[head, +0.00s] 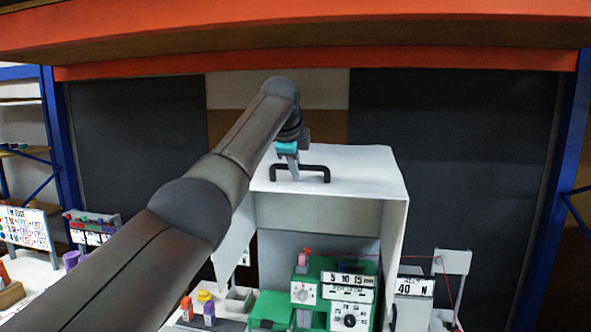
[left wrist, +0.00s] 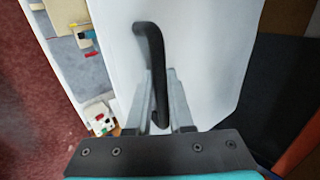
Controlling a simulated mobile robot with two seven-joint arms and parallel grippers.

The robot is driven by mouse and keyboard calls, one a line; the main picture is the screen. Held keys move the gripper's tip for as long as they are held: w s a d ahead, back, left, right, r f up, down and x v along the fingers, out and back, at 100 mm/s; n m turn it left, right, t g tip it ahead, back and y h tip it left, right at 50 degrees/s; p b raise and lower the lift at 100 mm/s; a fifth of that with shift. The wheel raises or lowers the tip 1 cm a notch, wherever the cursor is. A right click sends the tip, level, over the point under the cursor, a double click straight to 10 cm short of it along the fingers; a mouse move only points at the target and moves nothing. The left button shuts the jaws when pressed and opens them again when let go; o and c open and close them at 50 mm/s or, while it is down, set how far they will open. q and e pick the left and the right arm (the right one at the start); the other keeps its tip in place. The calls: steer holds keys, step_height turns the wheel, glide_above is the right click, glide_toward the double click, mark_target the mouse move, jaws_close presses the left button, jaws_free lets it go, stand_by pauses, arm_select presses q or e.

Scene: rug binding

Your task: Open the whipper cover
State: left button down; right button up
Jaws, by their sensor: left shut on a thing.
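The whipper cover (head: 345,165) is a white box-like hood with side walls, standing at the middle of the bench. Its white panel (left wrist: 205,60) fills much of the left wrist view. A black bar handle (head: 318,168) is fixed on the panel; it also shows in the left wrist view (left wrist: 150,45). My left gripper (head: 293,170) is shut on the handle, with one finger on each side of the bar in the left wrist view (left wrist: 160,85). The green machine (head: 327,290) shows in the open front below the cover. My right gripper is not in view.
A grey unit with a "40 N" label (head: 413,287) and a post with a red thread (head: 453,262) stand right of the machine. Small coloured bottles (head: 209,313) stand at its left. An orange beam (head: 300,62) crosses above; a blue upright (head: 553,200) stands right.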

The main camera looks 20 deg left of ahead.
arm_select(q)
steer(key=c, duration=1.2)
jaws_free()
steer(key=o, duration=0.4)
steer(key=shift+w+a+f, duration=0.1)
steer(key=shift+w+f, duration=0.05)
steer(key=shift+w, duration=0.05)
steer(key=shift+s, duration=0.1)
steer(key=shift+s+r+b, duration=0.3)
steer(key=shift+r+b, duration=0.1)
steer(key=shift+r, duration=0.05)
steer(key=b+v, duration=0.1)
steer(key=v, duration=0.6)
steer(key=b+v, duration=0.2)
steer(key=v, duration=0.5)
steer(key=shift+s+d+r, duration=0.1)
steer(key=shift+d+r, duration=0.05)
steer(key=shift+d, duration=0.1)
